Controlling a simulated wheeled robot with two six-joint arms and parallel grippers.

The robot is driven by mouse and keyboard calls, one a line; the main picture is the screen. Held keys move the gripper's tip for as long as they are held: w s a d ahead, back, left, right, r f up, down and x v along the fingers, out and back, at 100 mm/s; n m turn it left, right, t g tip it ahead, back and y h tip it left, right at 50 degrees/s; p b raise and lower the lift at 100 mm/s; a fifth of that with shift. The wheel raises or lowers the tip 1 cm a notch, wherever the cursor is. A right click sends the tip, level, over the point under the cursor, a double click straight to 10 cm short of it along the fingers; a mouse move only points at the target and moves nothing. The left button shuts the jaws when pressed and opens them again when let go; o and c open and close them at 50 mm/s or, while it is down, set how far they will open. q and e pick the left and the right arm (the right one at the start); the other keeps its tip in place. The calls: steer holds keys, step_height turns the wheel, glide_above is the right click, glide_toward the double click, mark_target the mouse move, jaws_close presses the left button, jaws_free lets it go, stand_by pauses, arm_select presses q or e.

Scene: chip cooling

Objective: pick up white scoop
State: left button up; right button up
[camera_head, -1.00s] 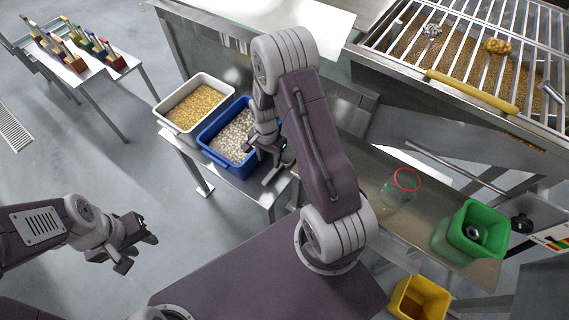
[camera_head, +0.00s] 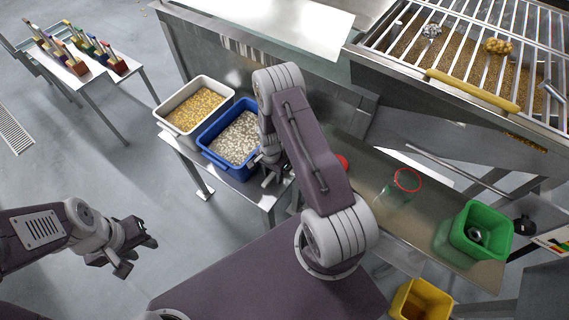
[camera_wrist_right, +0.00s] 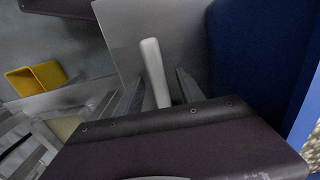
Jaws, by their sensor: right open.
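The white scoop (camera_wrist_right: 153,66) shows in the right wrist view as a pale rounded bar, likely its handle, over a grey metal surface. The rest of it is hidden by my gripper body. My right gripper (camera_wrist_right: 158,88) is open, with one finger on each side of the bar and gaps between. In the head view my right gripper (camera_head: 272,178) is low at the near right side of the blue bin (camera_head: 203,137); I cannot make out the scoop there. My left gripper (camera_head: 139,254) is open and empty over the floor at the left.
A white bin (camera_head: 159,112) of yellow pieces stands left of the blue bin of pale pieces on a metal table. A green bin (camera_head: 465,247) and a clear red-rimmed container (camera_head: 407,181) stand at the right. A yellow bin (camera_head: 401,307) is lower down.

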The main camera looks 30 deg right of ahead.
steer(key=shift+r, duration=0.1)
jaws_close()
stand_by(1.3)
